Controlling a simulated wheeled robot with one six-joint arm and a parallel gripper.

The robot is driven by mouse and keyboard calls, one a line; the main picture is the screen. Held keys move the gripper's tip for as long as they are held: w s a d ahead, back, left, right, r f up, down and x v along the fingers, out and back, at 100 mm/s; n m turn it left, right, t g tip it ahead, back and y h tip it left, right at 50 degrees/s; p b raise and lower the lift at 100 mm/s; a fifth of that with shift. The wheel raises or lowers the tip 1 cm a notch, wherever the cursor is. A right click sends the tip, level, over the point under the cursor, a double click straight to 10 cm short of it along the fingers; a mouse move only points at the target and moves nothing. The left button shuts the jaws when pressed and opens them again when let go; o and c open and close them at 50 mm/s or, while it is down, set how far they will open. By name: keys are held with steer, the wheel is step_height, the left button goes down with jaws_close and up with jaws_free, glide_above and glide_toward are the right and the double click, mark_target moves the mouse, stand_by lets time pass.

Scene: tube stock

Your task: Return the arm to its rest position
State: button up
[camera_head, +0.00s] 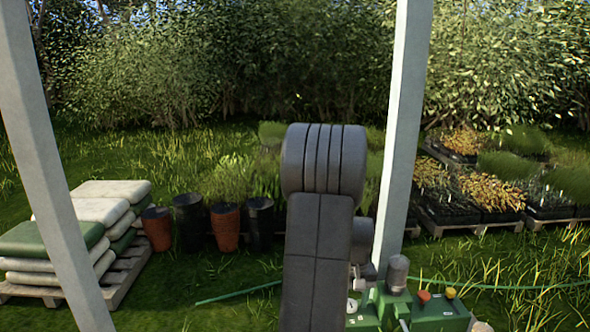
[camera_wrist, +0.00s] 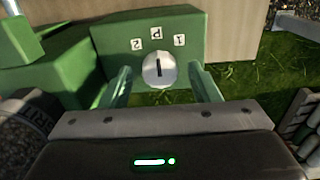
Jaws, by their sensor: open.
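My arm stands upright in the middle of the head view, its dark links blocking part of the scene. My gripper (camera_wrist: 160,72) shows in the wrist view with its two green fingers apart. A round silver knob (camera_wrist: 158,70) with a dark upright line lies between the fingertips. I see a gap on each side of it, but cannot tell its depth from the fingers. White labels 2, P and 1 are above the knob on a green housing (camera_wrist: 185,22). In the head view, the fingers cannot be made out behind my arm.
A green machine (camera_head: 438,318) with a red button (camera_head: 424,296) and a yellow button (camera_head: 450,292) stands at lower right. A pale post (camera_head: 403,120) rises close behind it. Stacked bags (camera_head: 100,212) lie on a pallet (camera_head: 125,275) at left. A green hose (camera_head: 520,286) crosses the grass.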

steer(key=n, duration=0.2)
steer(key=shift+n+p, duration=0.3)
step_height(320, 180, up, 13)
steer(key=b, duration=0.1)
steer(key=shift+f, duration=0.1)
